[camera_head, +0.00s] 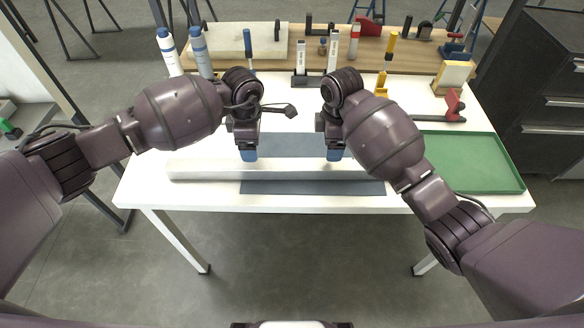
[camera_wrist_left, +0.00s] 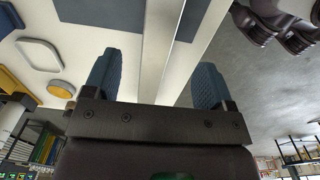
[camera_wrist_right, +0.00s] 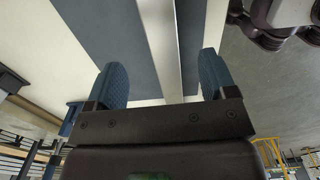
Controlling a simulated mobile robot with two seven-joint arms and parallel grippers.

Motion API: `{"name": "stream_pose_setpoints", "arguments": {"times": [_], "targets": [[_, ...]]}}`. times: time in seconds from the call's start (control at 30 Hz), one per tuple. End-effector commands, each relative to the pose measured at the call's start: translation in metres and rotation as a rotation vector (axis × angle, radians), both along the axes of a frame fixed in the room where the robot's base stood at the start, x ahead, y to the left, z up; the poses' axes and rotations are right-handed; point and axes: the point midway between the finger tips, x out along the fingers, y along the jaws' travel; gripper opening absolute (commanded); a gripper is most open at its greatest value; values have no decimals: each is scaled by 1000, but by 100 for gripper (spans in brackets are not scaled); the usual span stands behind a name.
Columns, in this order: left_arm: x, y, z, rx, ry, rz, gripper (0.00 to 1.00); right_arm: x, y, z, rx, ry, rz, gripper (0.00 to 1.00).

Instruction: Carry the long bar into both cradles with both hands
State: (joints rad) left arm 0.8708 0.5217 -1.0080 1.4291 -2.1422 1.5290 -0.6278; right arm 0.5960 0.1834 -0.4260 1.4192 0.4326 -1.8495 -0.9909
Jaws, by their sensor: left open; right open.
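A long pale bar (camera_head: 290,173) lies left to right along the front of the white table, across a grey-blue mat. My left gripper (camera_head: 248,154) is open and points down at the bar left of its middle. In the left wrist view its blue fingers (camera_wrist_left: 155,85) stand on either side of the bar (camera_wrist_left: 157,50), with gaps. My right gripper (camera_head: 334,154) is open over the bar further right. In the right wrist view its fingers (camera_wrist_right: 165,82) also straddle the bar (camera_wrist_right: 160,45). I cannot clearly make out the two cradles.
A green tray (camera_head: 465,184) lies at the right of the table. A wooden board (camera_head: 400,57) with clamps and tools is at the back. The table's front edge (camera_head: 300,208) is close to the bar.

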Motion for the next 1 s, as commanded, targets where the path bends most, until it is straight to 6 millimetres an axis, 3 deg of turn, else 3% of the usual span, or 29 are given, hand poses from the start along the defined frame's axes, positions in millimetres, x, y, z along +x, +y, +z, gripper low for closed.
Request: {"name": "stream_pose_setpoints", "arguments": {"times": [0.37,0.8,1.0], "targets": [[-1,-1,-11,-5,2,2,78,-1,0,-11,1,2,-2,78],[-1,-1,-77,-6,4,3,78,-1,0,-77,1,3,-2,78],[-1,-2,-99,-7,2,2,78,-1,0,-99,1,1,-3,78]]}}
